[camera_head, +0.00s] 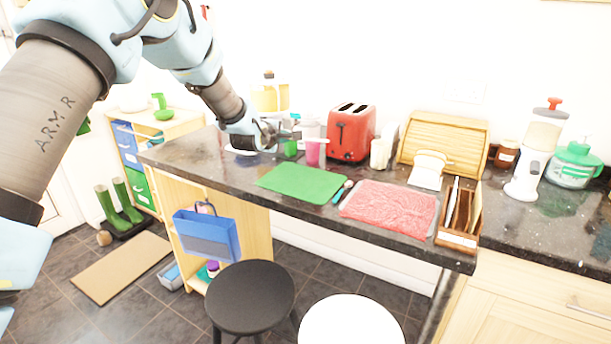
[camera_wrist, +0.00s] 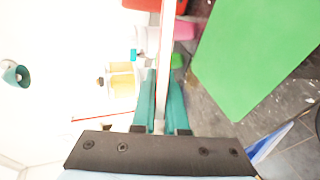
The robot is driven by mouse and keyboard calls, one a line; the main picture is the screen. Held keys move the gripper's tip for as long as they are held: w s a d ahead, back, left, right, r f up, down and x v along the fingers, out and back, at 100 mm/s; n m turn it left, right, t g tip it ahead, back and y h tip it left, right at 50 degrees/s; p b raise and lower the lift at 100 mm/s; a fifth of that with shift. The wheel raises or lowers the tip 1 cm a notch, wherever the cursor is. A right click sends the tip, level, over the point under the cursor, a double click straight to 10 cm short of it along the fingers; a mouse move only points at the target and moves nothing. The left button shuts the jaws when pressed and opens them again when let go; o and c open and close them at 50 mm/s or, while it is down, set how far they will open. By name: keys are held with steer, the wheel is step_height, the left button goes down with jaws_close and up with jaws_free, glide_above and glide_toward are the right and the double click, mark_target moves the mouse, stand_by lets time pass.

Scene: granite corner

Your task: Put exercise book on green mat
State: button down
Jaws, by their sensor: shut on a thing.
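The exercise book (camera_wrist: 166,50) shows edge-on in the wrist view as a thin white strip with a reddish edge. My gripper (camera_wrist: 162,100) is shut on it, its teal fingers on either side. In the head view my gripper (camera_head: 268,137) is over the left end of the dark counter, left of and behind the green mat; I cannot make out the book clearly there. The green mat (camera_head: 300,182) lies flat and bare on the counter. It also shows at the right of the wrist view (camera_wrist: 255,60), apart from the book.
Pink and green cups (camera_head: 314,153) and a red toaster (camera_head: 351,133) stand behind the mat. A toothbrush-like blue item (camera_head: 342,191) and a red mat (camera_head: 390,208) lie to its right. A wooden tray (camera_head: 459,238) and bread box (camera_head: 445,135) are further right. Stools (camera_head: 250,297) stand in front.

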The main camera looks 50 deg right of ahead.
steer(key=shift+d+f, duration=0.1)
steer(key=shift+f, duration=0.05)
step_height(320, 180, down, 10)
steer(key=b, duration=0.5)
steer(key=shift+r, duration=0.2)
steer(key=c, duration=1.1)
jaws_free()
steer(key=v, duration=0.8)
